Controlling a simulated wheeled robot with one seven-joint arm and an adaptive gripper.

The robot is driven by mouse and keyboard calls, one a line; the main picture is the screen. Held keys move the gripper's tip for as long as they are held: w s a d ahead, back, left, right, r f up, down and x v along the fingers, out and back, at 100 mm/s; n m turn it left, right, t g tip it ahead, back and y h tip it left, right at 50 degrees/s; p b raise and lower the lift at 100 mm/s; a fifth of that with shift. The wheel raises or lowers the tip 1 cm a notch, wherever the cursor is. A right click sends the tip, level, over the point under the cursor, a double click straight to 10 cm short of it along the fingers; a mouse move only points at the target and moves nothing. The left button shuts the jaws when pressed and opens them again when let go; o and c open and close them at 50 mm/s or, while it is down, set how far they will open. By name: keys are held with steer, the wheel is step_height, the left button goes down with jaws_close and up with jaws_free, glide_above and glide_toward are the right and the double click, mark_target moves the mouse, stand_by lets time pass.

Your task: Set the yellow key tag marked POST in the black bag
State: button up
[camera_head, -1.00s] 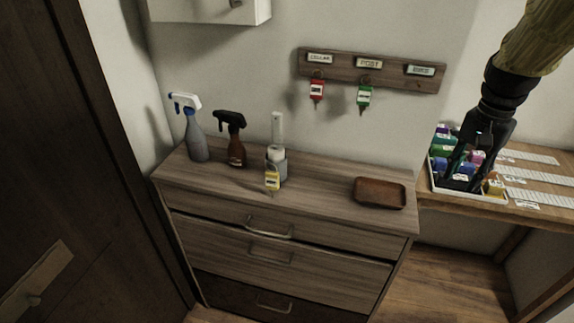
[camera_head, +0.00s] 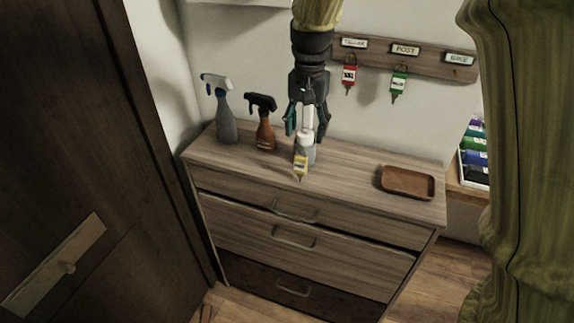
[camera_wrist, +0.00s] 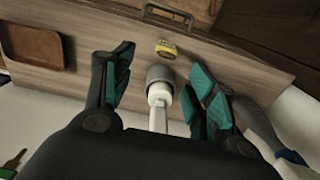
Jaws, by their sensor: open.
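The yellow key tag (camera_head: 300,164) is at the front of the dresser top, just in front of a grey cup with a white-handled item. Its lettering is too small to read. In the wrist view the tag (camera_wrist: 166,48) shows beyond the cup, between my fingertips and the drawer handle. My gripper (camera_head: 306,124) is open and empty, pointing down over the cup. In the wrist view its green-padded fingers (camera_wrist: 163,68) spread either side of the cup, with the tag past their tips. No black bag is in view.
The grey cup (camera_wrist: 160,75) and its upright white handle stand between my fingers. A brown spray bottle (camera_head: 265,132) and a grey one (camera_head: 226,124) stand left. A brown tray (camera_head: 407,182) lies right. A key rack (camera_head: 425,59) with red and green tags hangs behind.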

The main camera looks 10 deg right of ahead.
mark_target(301, 157)
steer(key=f, duration=0.2)
steer(key=a+f, duration=0.1)
steer(key=f, duration=0.1)
steer(key=shift+w+a+p, duration=0.1)
steer(key=shift+a+p, duration=0.05)
steer(key=shift+p, duration=0.2)
steer(key=shift+a+f, duration=0.1)
steer(key=shift+a, duration=0.3)
steer(key=shift+d+f+p, duration=0.5)
steer(key=shift+d+f, duration=0.35)
steer(key=shift+f, duration=0.15)
steer(key=f, duration=0.1)
steer(key=a+f+p, duration=0.1)
steer(key=f, duration=0.1)
steer(key=shift+d+f, duration=0.25)
steer(key=shift+d, duration=0.1)
steer(key=shift+a, duration=0.25)
steer(key=c, duration=0.4)
steer(key=shift+d, duration=0.15)
steer(key=c, duration=0.7)
steer(key=shift+r, duration=0.1)
